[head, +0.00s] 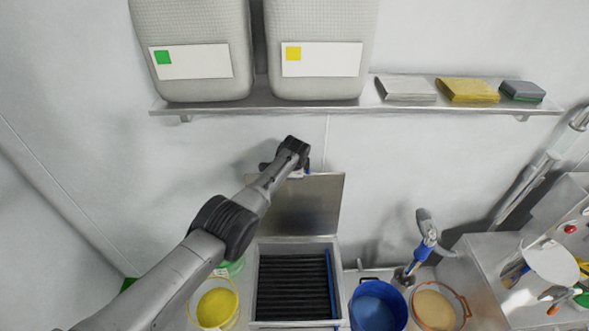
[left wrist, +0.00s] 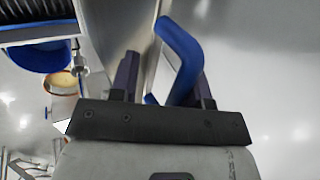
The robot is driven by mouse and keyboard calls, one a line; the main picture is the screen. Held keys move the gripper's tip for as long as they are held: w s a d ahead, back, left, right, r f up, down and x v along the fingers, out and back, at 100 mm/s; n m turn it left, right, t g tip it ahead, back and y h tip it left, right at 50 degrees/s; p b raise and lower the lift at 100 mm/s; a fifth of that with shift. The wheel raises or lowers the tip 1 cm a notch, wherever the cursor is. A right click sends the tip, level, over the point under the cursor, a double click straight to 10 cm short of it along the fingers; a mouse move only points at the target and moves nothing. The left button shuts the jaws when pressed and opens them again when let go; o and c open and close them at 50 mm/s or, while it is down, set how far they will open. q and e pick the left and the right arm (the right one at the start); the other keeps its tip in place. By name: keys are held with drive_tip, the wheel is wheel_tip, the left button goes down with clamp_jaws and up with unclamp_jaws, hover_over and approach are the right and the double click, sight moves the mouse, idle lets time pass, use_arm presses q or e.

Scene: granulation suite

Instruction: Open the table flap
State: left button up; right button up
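The table flap (head: 308,205) is a grey metal panel standing raised at the back edge of a table opening with black slats (head: 292,285). My left gripper (head: 298,168) is at the flap's top edge, with a bit of blue beside it. In the left wrist view, the blue handle (left wrist: 181,48) and the edge of the flap (left wrist: 146,60) run between the two fingers of my left gripper (left wrist: 162,78). The fingers are spread, with a gap to the left of the handle. Full contact with the handle cannot be told. My right gripper is in neither view.
A yellow-filled tub (head: 216,306) stands left of the opening. A blue bucket (head: 377,306) and an orange-rimmed tub (head: 438,308) stand right. A wall shelf (head: 350,107) with two large containers hangs above the flap. A metal cabinet (head: 490,255) is at right.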

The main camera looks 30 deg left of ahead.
use_arm(q)
drive_tip(key=shift+s+d+r+p, duration=0.1)
drive_tip(key=shift+r+p, duration=0.35)
drive_tip(key=shift+p, duration=0.1)
drive_tip(key=p+v, duration=0.1)
drive_tip(key=v, duration=1.2)
drive_tip(key=shift+p, duration=0.35)
drive_tip(key=shift+f, duration=0.1)
